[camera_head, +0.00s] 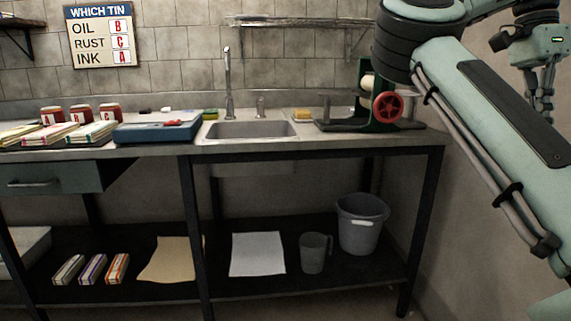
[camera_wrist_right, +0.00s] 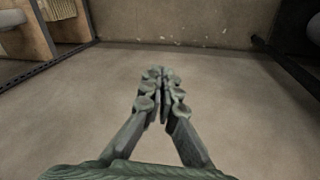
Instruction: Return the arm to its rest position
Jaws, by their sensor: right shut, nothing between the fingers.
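My right arm fills the right side of the head view, bent at a high elbow. Its gripper (camera_head: 541,106) hangs fingers-down at the upper right edge, in front of the wall and clear of the counter. In the right wrist view my right gripper (camera_wrist_right: 160,75) is shut, its fingertips together with nothing between them. Bare floor (camera_wrist_right: 245,120) shows beyond the fingers. My left gripper is in neither view.
A counter (camera_head: 330,148) carries a sink (camera_head: 250,130), a green machine with a red wheel (camera_head: 387,107), tins and cloth stacks. The lower shelf (camera_head: 215,288) holds a bucket (camera_head: 360,228), a jug (camera_head: 314,254) and cloths. A sign (camera_head: 101,36) hangs on the wall.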

